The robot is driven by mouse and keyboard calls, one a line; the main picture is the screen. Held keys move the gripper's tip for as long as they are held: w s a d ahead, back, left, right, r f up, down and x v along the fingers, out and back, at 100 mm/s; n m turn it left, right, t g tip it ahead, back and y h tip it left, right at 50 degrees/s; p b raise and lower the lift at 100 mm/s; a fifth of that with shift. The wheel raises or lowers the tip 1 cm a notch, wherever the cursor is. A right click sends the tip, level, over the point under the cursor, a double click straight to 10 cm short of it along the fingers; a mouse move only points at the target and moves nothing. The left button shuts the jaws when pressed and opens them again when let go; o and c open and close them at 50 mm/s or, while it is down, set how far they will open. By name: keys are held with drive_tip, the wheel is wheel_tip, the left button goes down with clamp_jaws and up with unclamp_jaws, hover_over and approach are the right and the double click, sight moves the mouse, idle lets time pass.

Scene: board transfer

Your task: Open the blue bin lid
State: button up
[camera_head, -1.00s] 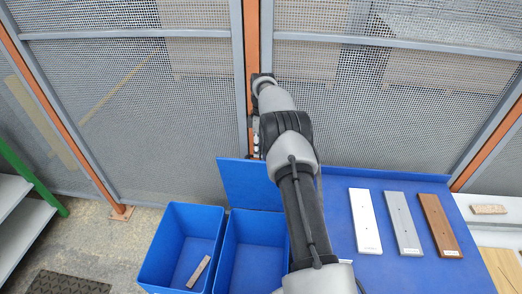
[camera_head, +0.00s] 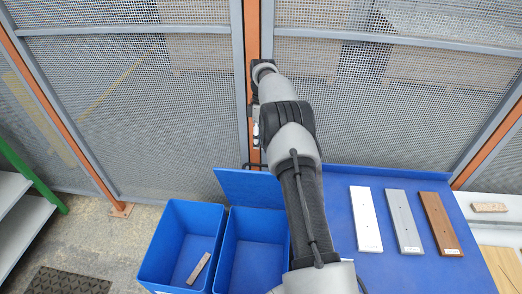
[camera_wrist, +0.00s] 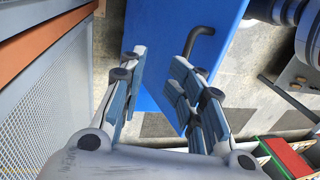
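The blue lid (camera_head: 250,189) stands raised at the back edge of the right blue bin (camera_head: 225,255). Its dark handle (camera_head: 254,166) shows just above the lid's top edge. In the wrist view, the lid (camera_wrist: 165,25) fills the upper middle, with the handle (camera_wrist: 201,42) on its face. My gripper (camera_wrist: 158,60) is open, with nothing held between its fingers. The handle is just right of the fingertips; I cannot tell whether they touch the lid. In the head view, my arm hides most of the gripper, which is behind and above the lid.
An open blue bin (camera_head: 178,215) on the left holds a small pale board (camera_head: 198,268). White (camera_head: 366,218), grey (camera_head: 404,220) and brown (camera_head: 439,222) boards lie on the blue table (camera_head: 340,180). A mesh fence (camera_head: 150,110) with an orange post stands close behind the lid.

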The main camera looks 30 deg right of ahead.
drive_tip(key=shift+r, duration=2.4)
